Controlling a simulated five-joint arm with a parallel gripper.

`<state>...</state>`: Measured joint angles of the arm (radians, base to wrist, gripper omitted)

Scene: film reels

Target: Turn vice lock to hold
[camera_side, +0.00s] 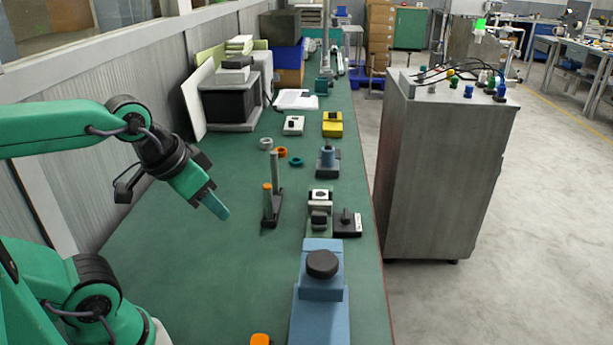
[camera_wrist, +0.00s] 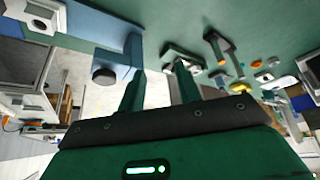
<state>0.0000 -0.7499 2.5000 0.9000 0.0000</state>
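The blue vice (camera_side: 318,310) stands at the near right of the green bench, close to its edge. A round black knob (camera_side: 322,263), which looks like the vice lock, sits on top of it. In the wrist view the blue body (camera_wrist: 85,22) and the black knob (camera_wrist: 104,76) show left of my fingers. My gripper (camera_side: 218,208) hangs over the bench, up and left of the vice and clear of it. In the wrist view its two fingers (camera_wrist: 160,88) stand apart with nothing between them. I cannot tell which way the knob is turned.
A black block (camera_side: 347,222) sits beside that device. A grey cabinet (camera_side: 435,170) stands right of the bench.

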